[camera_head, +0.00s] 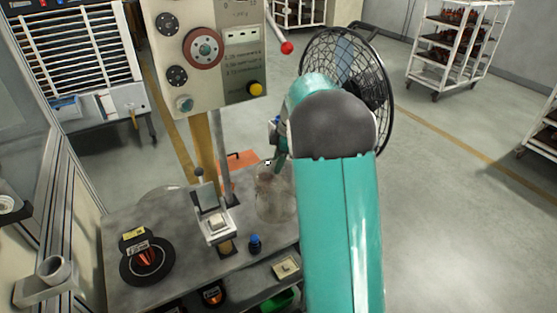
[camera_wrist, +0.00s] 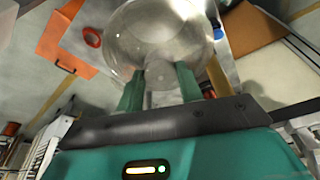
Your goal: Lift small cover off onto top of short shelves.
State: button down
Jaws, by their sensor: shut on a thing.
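The small cover is a clear, rounded, see-through dome (camera_wrist: 155,35). In the wrist view it fills the upper middle, between and beyond the green fingers of my gripper (camera_wrist: 160,84), which is shut on it. In the head view the cover (camera_head: 275,198) shows as a faint clear shape above the right part of the grey workbench (camera_head: 165,205). My gripper (camera_head: 276,160) is at its top, partly hidden behind my teal arm. I cannot tell from these views whether the cover touches the bench. I cannot make out the short shelves with certainty.
A black spool (camera_head: 147,262), a small white-topped press (camera_head: 215,222) and a blue-capped bottle (camera_head: 255,243) stand on the bench. A control panel (camera_head: 208,55) rises behind it. A black fan (camera_head: 345,65) stands behind my arm. Open floor lies to the right.

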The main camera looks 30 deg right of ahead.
jog(key=shift+f, duration=1.8)
jog(key=c, duration=0.8)
grip_release()
jog(key=shift+c, duration=0.2)
jog(key=shift+r, duration=0.1)
jog(key=v, duration=1.3)
jog(key=shift+r, duration=0.35)
